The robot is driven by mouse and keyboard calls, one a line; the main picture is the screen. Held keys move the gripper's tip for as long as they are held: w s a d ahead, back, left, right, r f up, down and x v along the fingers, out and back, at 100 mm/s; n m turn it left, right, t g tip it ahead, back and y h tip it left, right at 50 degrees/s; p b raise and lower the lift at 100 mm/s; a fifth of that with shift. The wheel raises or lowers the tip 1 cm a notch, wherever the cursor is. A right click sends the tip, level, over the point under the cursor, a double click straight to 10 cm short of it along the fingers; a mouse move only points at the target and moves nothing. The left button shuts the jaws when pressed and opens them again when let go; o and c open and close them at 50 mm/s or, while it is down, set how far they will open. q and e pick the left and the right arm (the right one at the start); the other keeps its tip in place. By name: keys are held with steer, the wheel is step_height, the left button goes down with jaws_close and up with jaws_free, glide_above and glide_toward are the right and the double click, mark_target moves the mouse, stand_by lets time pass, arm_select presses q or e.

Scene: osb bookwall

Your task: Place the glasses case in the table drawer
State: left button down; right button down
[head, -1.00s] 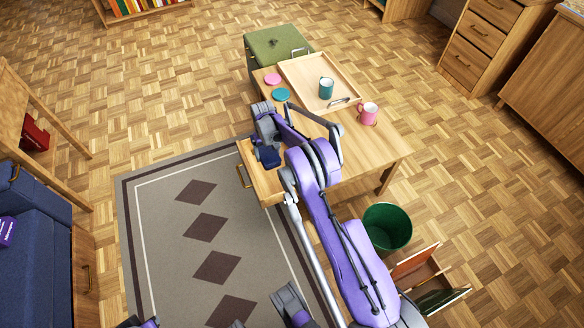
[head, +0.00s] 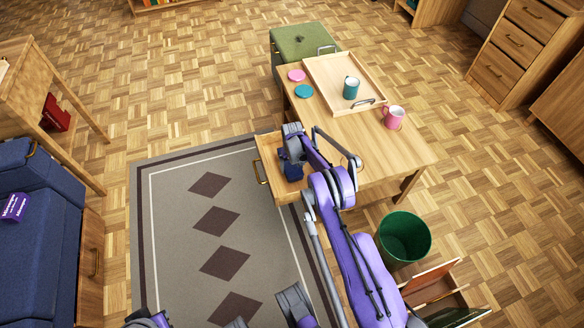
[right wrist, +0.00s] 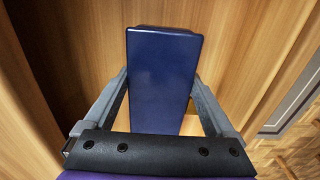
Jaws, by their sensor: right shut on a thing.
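The glasses case (head: 291,171) is a dark blue block. My right gripper (head: 290,158) is shut on it. In the right wrist view the case (right wrist: 162,75) stands out between the two grey fingers, with wooden surfaces close around it. The table drawer (head: 267,152) is pulled out from the left side of the wooden table (head: 385,153). The case is at the open drawer, within its outline in the head view. I cannot tell whether it touches the drawer floor. My arm hides part of the drawer.
On the table are a wooden tray (head: 330,75) with a teal mug (head: 351,88), a pink mug (head: 393,117), a pink coaster (head: 297,75) and a teal coaster (head: 304,91). A green bin (head: 404,238) stands right of my arm. A patterned rug (head: 170,225) lies left.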

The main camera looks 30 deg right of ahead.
steer(key=shift+f, duration=0.1)
steer(key=shift+f, duration=0.2)
jaws_free()
steer(key=shift+r, duration=0.1)
